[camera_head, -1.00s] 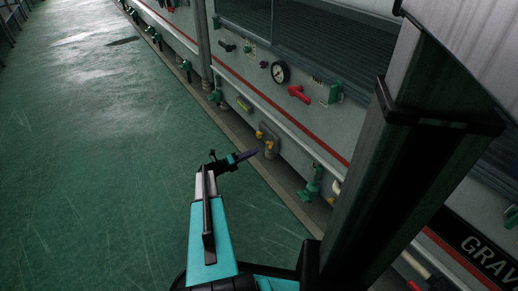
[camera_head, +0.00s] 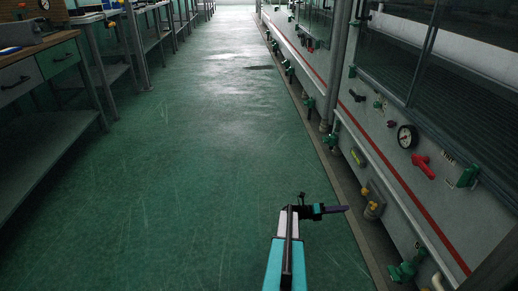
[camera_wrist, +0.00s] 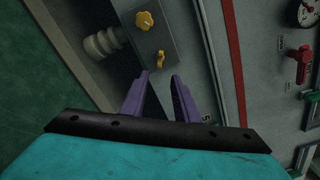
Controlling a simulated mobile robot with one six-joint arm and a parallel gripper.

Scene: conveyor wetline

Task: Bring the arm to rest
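My arm reaches forward over the green floor in the head view, its teal link low in the picture. My gripper (camera_head: 340,209) is at its far end and points right, toward the machine wall. In the wrist view my gripper (camera_wrist: 159,76) shows two purple fingers with a gap between them. Nothing is held in the gap. Beyond the fingertips is a grey box with a yellow knob (camera_wrist: 144,20) and a smaller yellow fitting (camera_wrist: 160,59). The fingers look apart from these, though the exact distance cannot be told.
The machine wall (camera_head: 385,160) runs along the right, with a pressure gauge (camera_head: 407,136), a red lever (camera_head: 423,166) and several green valves (camera_head: 403,272). Workbenches (camera_head: 60,130) line the left. The aisle floor (camera_head: 190,180) between them is clear.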

